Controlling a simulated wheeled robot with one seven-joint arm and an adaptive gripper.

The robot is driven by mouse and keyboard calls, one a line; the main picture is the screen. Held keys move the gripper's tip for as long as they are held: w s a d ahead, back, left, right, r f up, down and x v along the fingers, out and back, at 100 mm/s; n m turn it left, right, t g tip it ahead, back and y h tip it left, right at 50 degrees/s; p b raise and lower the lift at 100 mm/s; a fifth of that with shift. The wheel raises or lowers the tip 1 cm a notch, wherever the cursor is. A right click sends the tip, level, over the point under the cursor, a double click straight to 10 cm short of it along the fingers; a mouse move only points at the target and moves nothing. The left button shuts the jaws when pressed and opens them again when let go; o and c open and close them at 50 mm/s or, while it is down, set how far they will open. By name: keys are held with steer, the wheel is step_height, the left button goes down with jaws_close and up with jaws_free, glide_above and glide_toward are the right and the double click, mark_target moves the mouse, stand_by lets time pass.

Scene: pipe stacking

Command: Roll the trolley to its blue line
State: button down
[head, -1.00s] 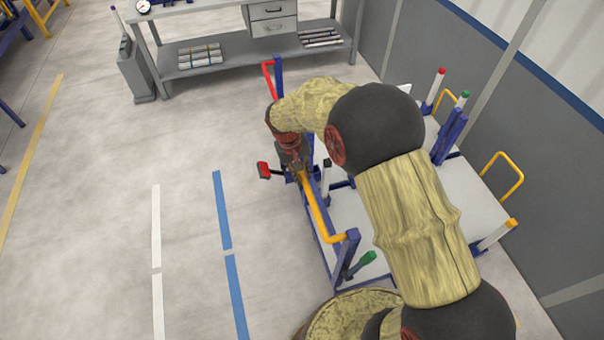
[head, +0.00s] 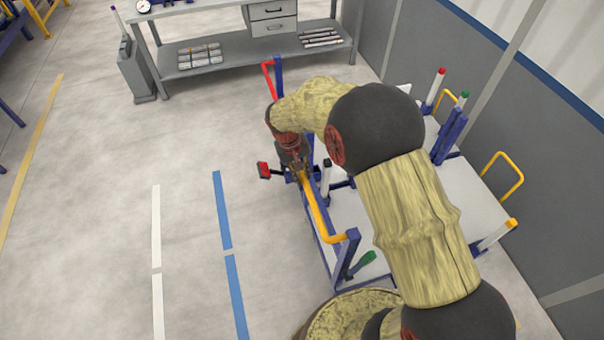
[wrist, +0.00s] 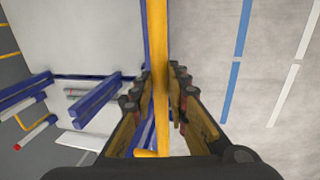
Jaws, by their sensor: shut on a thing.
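The trolley (head: 350,210) has a pale deck and a blue frame, and it stands right of the blue line (head: 222,210). A strip of bare floor lies between them. My gripper (head: 303,175) is shut on the trolley's yellow handle (head: 323,220), on the side facing the line. In the wrist view the handle (wrist: 158,50) runs between the fingers (wrist: 160,88), and the blue line (wrist: 236,70) is to the right. A red-tipped part (head: 263,170) sticks out from the trolley's near side. My arm hides much of the deck.
A white line (head: 156,235) lies left of the blue line. A grey workbench (head: 215,65) stands at the back, with a grey bin (head: 136,70) at its left. A wall (head: 500,120) is behind the trolley on the right. The floor around the lines is clear.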

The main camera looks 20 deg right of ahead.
steer(key=a+p, duration=0.2)
steer(key=a, duration=4.2)
steer(key=shift+a, duration=0.15)
steer(key=c, duration=1.8)
jaws_free()
steer(key=shift+c, duration=0.2)
steer(key=shift+o, duration=0.6)
step_height(320, 180, up, 12)
steer(key=a, duration=0.2)
steer(key=shift+a+f, duration=0.15)
steer(key=shift+a, duration=0.05)
